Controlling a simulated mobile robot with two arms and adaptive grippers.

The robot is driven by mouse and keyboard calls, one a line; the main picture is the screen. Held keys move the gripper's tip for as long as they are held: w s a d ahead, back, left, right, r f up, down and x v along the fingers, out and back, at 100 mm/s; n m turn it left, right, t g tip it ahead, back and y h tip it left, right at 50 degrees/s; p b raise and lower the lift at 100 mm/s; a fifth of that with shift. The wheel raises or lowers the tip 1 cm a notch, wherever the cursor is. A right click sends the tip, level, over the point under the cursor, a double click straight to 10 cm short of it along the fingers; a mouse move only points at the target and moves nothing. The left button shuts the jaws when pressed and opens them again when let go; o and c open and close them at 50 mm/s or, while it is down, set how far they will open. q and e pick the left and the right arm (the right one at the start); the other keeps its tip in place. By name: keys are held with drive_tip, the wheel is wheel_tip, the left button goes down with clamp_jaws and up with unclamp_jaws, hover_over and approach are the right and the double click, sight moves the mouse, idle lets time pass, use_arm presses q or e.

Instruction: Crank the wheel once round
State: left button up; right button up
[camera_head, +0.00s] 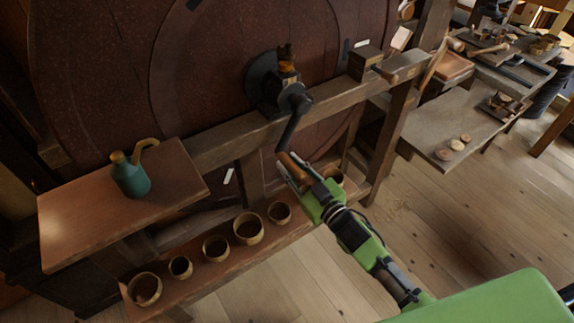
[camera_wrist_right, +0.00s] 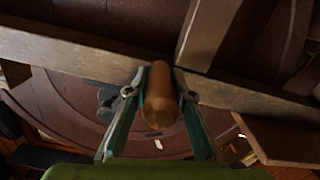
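The big dark red-brown wheel (camera_head: 216,65) fills the back of the head view. A black hub (camera_head: 262,84) sits at its front, and a dark crank arm (camera_head: 292,128) slants down from it. The crank's wooden handle (camera_head: 293,168) is at the lower end. My right gripper (camera_head: 295,171) is at this handle. In the right wrist view, the handle (camera_wrist_right: 158,96) lies between both fingers (camera_wrist_right: 160,85), whose tips press close against its sides. The gripper looks shut on it. My left gripper is not in view.
A wooden beam (camera_head: 225,147) runs behind the crank. A shelf (camera_head: 75,222) with a teal oil can (camera_head: 130,178) stands at left. Several wooden cups (camera_head: 248,228) line a low plank. A bench (camera_head: 440,122) with tools is at right.

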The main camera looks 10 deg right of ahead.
sight(306, 182)
drive_tip(key=shift+o, duration=1.3)
drive_tip(key=shift+d, duration=0.2)
drive_tip(key=shift+a, duration=0.1)
drive_tip(key=shift+s+a, duration=0.1)
drive_tip(key=v, duration=1.2)
drive_tip(key=shift+r, duration=0.1)
